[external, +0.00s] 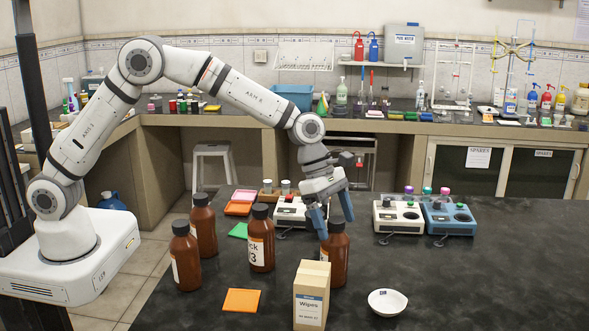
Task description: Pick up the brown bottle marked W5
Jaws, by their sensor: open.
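Several brown bottles with black caps stand upright on the dark bench. One bottle (337,262) is at the right of the group, partly hidden by the wipes box. A middle bottle (261,243) has a white label ending in "3". Two more, a front-left bottle (186,258) and a back-left bottle (203,228), stand to the left. No marking W5 is readable on any of them. My gripper (335,228) is open with its blue fingers pointing down. In the picture the fingers lie on either side of the right bottle's cap; contact cannot be told.
A wipes box (311,295) stands directly in front of the right bottle. A white dish (387,302) lies to its right and an orange pad (241,301) to its left. Benchtop devices, white (398,217) and blue (448,218), sit behind. The bench's right side is clear.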

